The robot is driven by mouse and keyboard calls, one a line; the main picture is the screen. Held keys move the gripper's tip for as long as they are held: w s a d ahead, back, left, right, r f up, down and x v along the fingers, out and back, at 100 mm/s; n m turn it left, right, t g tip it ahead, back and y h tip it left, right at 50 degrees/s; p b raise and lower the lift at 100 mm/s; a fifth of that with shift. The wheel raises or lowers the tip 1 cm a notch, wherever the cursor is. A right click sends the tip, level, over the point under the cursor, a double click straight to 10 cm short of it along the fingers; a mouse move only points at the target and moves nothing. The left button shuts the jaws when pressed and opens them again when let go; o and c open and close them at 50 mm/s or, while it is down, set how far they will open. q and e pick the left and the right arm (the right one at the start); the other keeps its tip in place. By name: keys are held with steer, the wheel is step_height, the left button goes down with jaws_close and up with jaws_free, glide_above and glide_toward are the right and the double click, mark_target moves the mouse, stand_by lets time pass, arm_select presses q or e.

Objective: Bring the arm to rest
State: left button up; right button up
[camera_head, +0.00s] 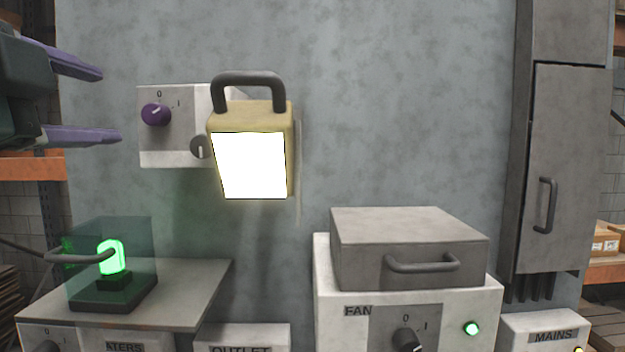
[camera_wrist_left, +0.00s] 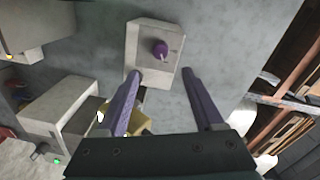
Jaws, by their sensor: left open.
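My left gripper (camera_head: 110,105) comes in at the upper left of the head view, with its two purple fingers spread apart and nothing between them. In the left wrist view the fingers (camera_wrist_left: 172,112) are also wide apart. A white switch box (camera_head: 178,155) with a purple knob (camera_head: 156,114) is on the wall to the right of the gripper, which is clear of it in the head view. The knob also shows in the left wrist view (camera_wrist_left: 160,50), beyond the fingertips. My right gripper is not in view.
A lit yellow lamp (camera_head: 287,115) with a dark handle hangs before the wall. The upper wall is clear.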

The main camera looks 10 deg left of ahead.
arm_select(q)
step_height(320, 180, down, 12)
steer(key=s+d+n+g, duration=0.2)
steer(key=s+n+g, duration=0.1)
steer(key=g, duration=0.1)
steer(key=s+d+f+n+g+h, duration=0.2)
steer(key=s+d+f+n+g, duration=0.1)
steer(key=s+f, duration=0.6)
steer(key=s+d+f+n+g+h, duration=0.1)
steer(key=s+d+f+n+g, duration=0.3)
steer(key=s+f, duration=0.6)
steer(key=shift+d+f+g+h, duration=0.4)
steer(key=shift+d+f+g, duration=0.3)
steer(key=shift+g, duration=0.5)
